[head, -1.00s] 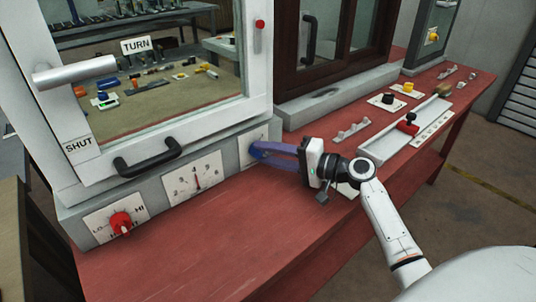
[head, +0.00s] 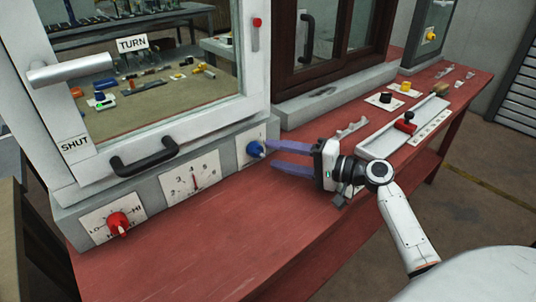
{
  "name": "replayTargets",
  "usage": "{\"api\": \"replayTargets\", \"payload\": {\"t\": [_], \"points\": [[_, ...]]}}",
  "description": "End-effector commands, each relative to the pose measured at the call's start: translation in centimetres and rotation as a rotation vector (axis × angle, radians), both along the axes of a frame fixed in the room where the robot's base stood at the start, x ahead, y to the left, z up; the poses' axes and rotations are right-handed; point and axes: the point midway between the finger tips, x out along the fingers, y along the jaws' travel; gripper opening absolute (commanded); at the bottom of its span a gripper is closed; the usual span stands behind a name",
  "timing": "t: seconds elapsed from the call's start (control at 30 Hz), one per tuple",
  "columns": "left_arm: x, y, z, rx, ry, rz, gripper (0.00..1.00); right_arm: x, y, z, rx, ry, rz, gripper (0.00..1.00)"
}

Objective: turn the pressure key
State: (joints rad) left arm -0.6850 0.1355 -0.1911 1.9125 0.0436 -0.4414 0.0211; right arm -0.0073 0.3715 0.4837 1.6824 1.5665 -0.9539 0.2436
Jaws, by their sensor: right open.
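A blue knob (head: 255,149), which looks like the pressure key, sits on a white plate at the right end of the grey panel under the white-framed door. Any writing on its plate is too small to read. A dial plate (head: 193,180) with a red needle pointing near straight up is to its left. My right gripper (head: 273,156) is open and empty. Its purple fingers point left at the knob, with their tips just to the right of it; whether the upper tip touches the knob is unclear. My left gripper is out of view.
A red knob (head: 118,222) with LO and HI marks is at the panel's left end. A black door handle (head: 146,157) and a lever (head: 70,71) stick out above. A slider tray (head: 382,147) lies behind my right wrist. The red bench (head: 200,240) is clear in front.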

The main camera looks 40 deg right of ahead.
Motion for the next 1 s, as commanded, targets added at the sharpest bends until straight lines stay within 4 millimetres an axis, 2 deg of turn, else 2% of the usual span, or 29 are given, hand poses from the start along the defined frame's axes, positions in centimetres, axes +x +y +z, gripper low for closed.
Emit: {"api": "replayTargets", "payload": {"t": [0.1, 0.33, 1.0], "points": [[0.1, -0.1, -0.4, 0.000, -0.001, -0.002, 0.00, -2.3, -1.1, 0.0, -0.002, 0.002, 0.000, 0.48], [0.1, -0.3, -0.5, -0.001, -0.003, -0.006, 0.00, -5.0, -2.4, 0.6, 0.000, 0.002, 0.001, 0.48], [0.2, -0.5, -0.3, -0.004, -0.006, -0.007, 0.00, -5.5, -2.7, 0.7, 0.000, 0.000, 0.001, 0.48]]}}
